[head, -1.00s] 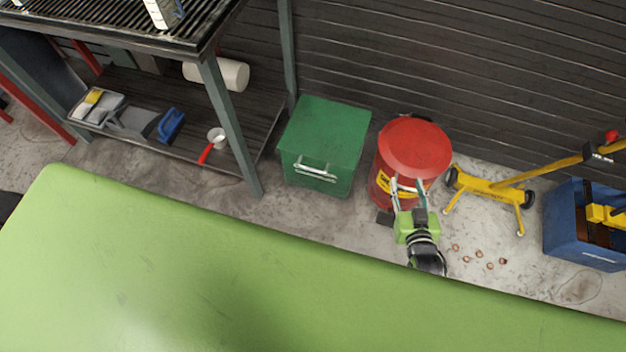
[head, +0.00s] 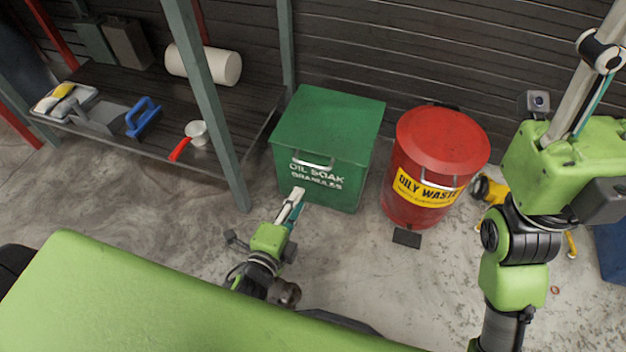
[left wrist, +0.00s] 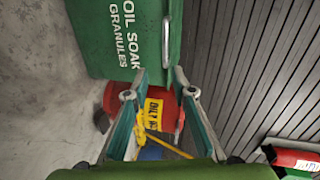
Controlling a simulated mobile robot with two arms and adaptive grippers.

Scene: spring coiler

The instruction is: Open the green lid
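The green bin (head: 328,188), marked "OIL SOAK GRANULES", stands on the floor against the wall. Its green lid (head: 330,118) is closed, with a pale bar handle (head: 313,162) at its front. My left gripper (head: 297,196) is just in front of the bin, below and slightly left of the handle.
A red oily-waste can (head: 437,150) stands right of the bin. A shelf (head: 95,132) with its post (head: 212,110) is close on the left. Bare floor (head: 350,255) lies in front of the bin.

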